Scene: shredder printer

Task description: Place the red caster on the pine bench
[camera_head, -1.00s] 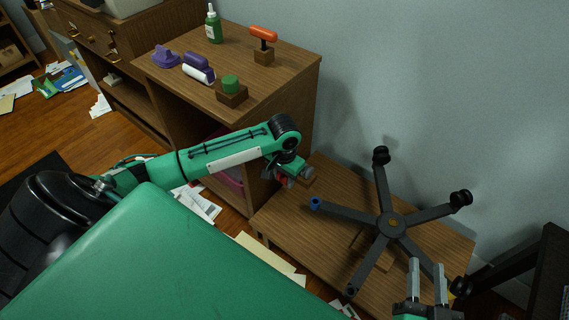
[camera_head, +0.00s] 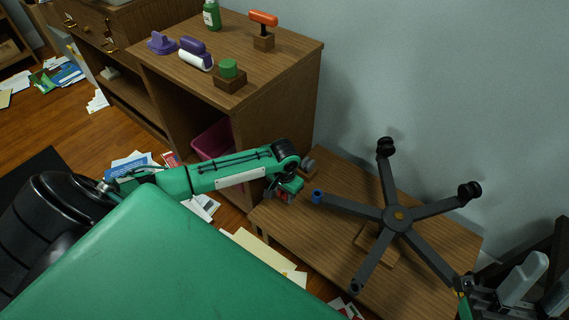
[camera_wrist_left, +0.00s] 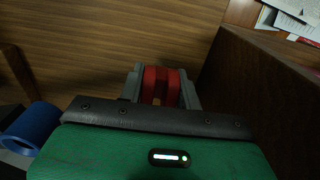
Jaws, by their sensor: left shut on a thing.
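My left gripper (camera_head: 292,184) is low over the left edge of the pine bench (camera_head: 318,256). In the left wrist view it is shut on the red caster (camera_wrist_left: 162,82), which sits between the two grey fingers. Bench wood fills the view behind it; I cannot tell whether the caster touches it. In the head view the arm and gripper mostly hide the caster. My right gripper (camera_head: 536,284) is open and empty at the lower right, beside the bench.
A dark five-arm chair base (camera_head: 397,218) lies on the bench, with a blue socket (camera_head: 318,197) on the arm tip near my left gripper. A wooden cabinet (camera_head: 285,105) with stamps stands behind. A pink bin (camera_head: 212,140) and papers are on the floor.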

